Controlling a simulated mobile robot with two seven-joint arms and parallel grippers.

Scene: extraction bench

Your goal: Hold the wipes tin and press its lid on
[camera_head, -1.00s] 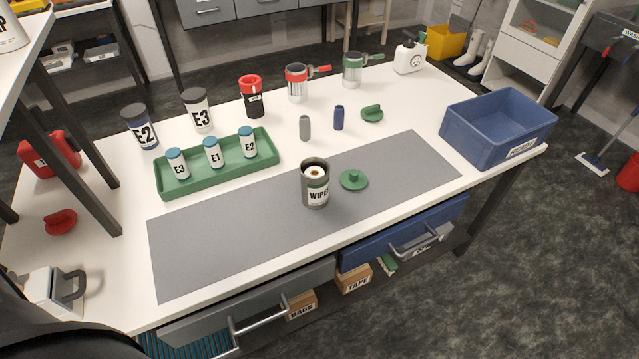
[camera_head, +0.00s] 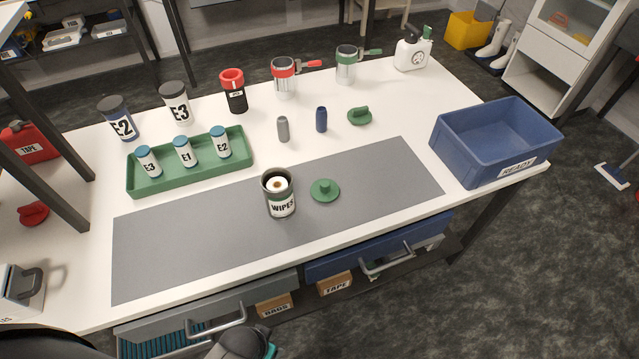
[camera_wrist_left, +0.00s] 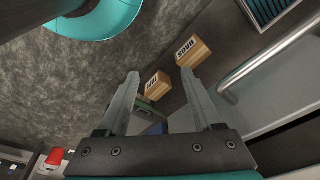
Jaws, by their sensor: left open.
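The wipes tin (camera_head: 280,207), dark grey with a white WIPES label, stands upright and open on the grey mat (camera_head: 190,235). A white roll shows inside its mouth. Its green lid (camera_head: 324,190) with a knob on top lies on the mat just right of the tin, apart from it. My left gripper (camera_wrist_left: 158,82) shows in the left wrist view, open and empty, low in front of the bench by the drawers. Only part of my arm shows at the bottom of the head view. My right gripper is not in view.
A green tray (camera_head: 190,175) with several small bottles stands left behind the mat. A blue READY bin (camera_head: 480,160) is at the right. Grey and blue cylinders (camera_head: 321,120) and a green cap (camera_head: 360,116) stand behind. Drawers (camera_head: 215,300) jut out in front.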

